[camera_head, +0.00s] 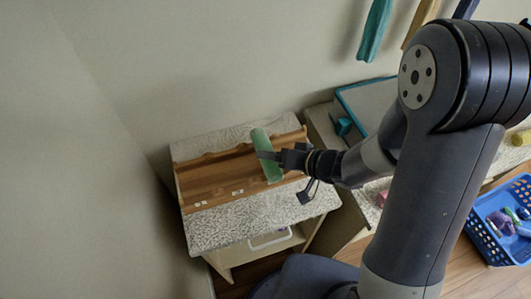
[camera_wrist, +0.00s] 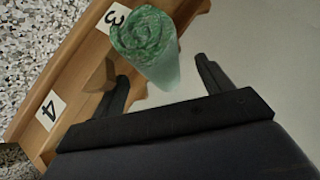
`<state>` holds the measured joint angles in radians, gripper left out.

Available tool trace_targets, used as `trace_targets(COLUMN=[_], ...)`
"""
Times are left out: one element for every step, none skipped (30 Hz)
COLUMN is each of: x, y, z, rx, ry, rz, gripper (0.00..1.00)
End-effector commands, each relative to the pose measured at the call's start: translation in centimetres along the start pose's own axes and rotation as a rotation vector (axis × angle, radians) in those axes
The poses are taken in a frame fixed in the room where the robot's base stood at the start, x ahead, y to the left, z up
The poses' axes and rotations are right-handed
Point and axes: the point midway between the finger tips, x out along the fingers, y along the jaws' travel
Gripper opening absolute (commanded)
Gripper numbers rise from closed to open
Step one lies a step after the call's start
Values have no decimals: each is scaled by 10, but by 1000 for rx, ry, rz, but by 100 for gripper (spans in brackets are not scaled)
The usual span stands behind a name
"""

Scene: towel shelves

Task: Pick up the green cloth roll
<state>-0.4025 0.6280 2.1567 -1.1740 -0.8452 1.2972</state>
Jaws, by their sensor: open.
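The green cloth roll (camera_head: 267,157) lies on a wooden rack (camera_head: 215,178) on top of a cabinet. In the wrist view, the rolled end of the green cloth roll (camera_wrist: 145,36) faces me, close to the label 3. My gripper (camera_head: 268,157) is at the roll in the head view. In the wrist view, my gripper (camera_wrist: 160,78) is open, with one dark finger on each side of the lower part of the roll. I cannot tell whether either finger touches it.
The rack has small wooden dividers and number labels, including 4 (camera_wrist: 50,112). The speckled cabinet top (camera_head: 215,230) is bare in front of the rack. A blue basket (camera_head: 483,235) with items stands at the right. Wall surrounds the cabinet at the back and left.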

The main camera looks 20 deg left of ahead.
Motion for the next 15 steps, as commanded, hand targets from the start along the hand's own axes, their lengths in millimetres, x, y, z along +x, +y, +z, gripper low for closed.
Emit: trace_targets(x=[9,13,19,22,25,28,29,30,31,31,31,31,30,30,30], y=[-1,-1,0,-1,-1,-1,-1,-1,-1,-1,-1,-1,-1,-1,-1], z=[1,1,1,1,0,0,0,0,0,0,0,0,0,0,0], rx=[-1,-1,-1,-1,-1,-1,-1,0,0,0,0,0,0,0,0], ry=[-5,-4,-4,-4,-3,-2,-2,-1,-1,0,0,0,0,0,0], rz=[-1,-1,-1,-1,-1,-1,0,0,0,0,0,0,0,0,0], gripper=[75,75,75,75,75,75,75,75,75,75,75,75,75,75,73])
